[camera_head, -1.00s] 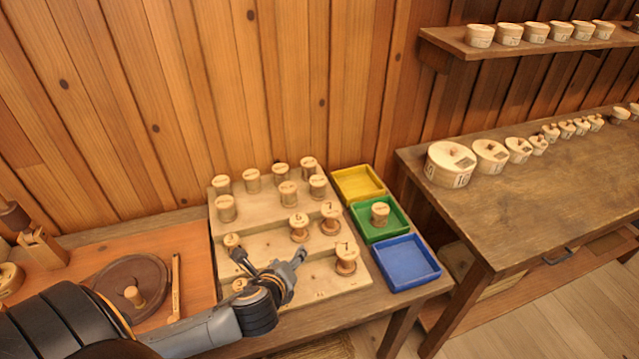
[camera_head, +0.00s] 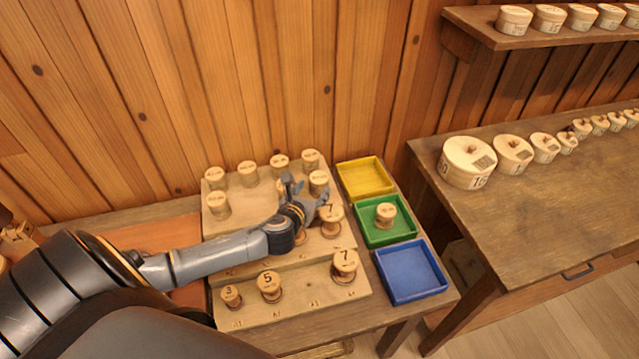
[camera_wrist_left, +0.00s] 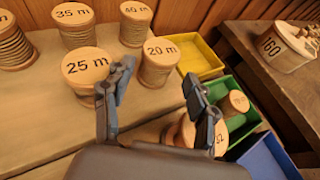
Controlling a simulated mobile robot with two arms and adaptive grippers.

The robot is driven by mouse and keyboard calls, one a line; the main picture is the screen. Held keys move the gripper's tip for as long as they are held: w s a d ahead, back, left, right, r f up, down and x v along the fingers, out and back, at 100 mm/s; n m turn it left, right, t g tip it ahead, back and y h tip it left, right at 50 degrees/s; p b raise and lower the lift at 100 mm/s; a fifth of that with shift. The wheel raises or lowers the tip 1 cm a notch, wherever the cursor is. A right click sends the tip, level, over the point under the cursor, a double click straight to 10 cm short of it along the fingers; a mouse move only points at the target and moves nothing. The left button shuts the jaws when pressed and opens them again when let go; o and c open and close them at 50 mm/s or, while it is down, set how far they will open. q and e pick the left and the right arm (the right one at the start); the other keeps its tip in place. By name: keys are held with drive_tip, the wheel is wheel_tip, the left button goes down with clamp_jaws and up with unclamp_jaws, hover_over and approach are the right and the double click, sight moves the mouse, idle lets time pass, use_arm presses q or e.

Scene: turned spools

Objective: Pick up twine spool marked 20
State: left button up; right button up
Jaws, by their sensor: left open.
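The twine spool marked 20 m (camera_wrist_left: 160,58) stands upright on the wooden stepped rack, with a pale lettered top. In the head view it is the spool (camera_head: 318,180) at the right of the second row from the back. My left gripper (camera_head: 308,187) is open and empty, close in front of it. In the left wrist view the open fingers (camera_wrist_left: 157,84) frame the spool's lower part from the near side. The spool is not held, and I cannot tell if a finger touches it.
A 25 m spool (camera_wrist_left: 85,68) stands close beside the left finger. Spools marked 35 m (camera_wrist_left: 74,22) and 40 m (camera_wrist_left: 136,20) stand behind. Yellow (camera_head: 365,178), green (camera_head: 372,236) and blue (camera_head: 411,268) trays lie to the right; the green one holds a spool (camera_head: 385,214).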

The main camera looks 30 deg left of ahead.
sight(316, 185)
use_arm(q)
drive_tip(key=shift+x, duration=0.85)
drive_tip(key=x, duration=0.4)
drive_tip(key=shift+p, duration=0.4)
drive_tip(key=shift+f, duration=0.1)
drive_tip(key=c, duration=0.6)
drive_tip(key=shift+c, duration=1.2)
use_arm(e)
drive_tip(key=w, duration=0.2)
drive_tip(key=w+r, duration=0.1)
drive_tip(key=shift+w+a+t, duration=0.3)
drive_tip(key=shift+a, duration=0.05)
